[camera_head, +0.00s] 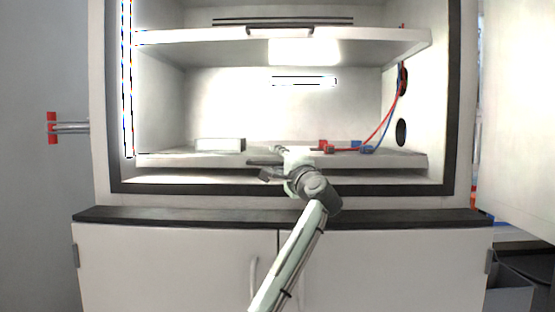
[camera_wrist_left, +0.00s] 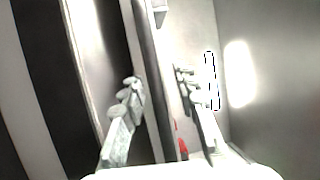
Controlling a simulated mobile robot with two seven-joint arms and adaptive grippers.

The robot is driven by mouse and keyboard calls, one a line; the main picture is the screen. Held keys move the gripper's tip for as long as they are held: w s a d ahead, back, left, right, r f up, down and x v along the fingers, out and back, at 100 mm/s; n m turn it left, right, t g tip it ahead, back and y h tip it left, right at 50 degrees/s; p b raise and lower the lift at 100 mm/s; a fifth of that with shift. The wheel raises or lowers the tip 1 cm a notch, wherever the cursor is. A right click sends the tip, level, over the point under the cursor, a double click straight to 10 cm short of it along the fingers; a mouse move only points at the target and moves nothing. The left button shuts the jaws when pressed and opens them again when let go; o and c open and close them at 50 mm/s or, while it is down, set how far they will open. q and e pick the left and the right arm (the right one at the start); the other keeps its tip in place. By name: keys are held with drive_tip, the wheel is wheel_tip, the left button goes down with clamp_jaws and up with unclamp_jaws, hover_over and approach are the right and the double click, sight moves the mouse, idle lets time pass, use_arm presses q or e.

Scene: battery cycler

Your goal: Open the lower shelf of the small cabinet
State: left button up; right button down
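The small cabinet (camera_head: 448,100) is open at the front, with an upper shelf (camera_head: 190,40) and a lower shelf (camera_head: 390,162) inside. The lower shelf has a dark handle at the middle of its front edge, partly hidden by my left gripper (camera_head: 270,162). In the left wrist view, the two fingers of my left gripper (camera_wrist_left: 162,98) are spread apart. The shelf's edge (camera_wrist_left: 152,60) runs between them, one finger on either side. Whether a finger touches it cannot be told. My right gripper is not in view.
On the lower shelf are a white block (camera_head: 220,145), a red connector (camera_head: 322,147) and a blue connector (camera_head: 367,149) with cables. A dark countertop (camera_head: 140,216) lies below, over white cupboard doors. A white panel (camera_head: 520,120) stands at the right.

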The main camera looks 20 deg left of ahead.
use_arm(q)
drive_tip(key=shift+c, duration=0.3)
drive_tip(key=shift+w, duration=0.1)
clamp_jaws()
drive_tip(key=shift+r, duration=0.15)
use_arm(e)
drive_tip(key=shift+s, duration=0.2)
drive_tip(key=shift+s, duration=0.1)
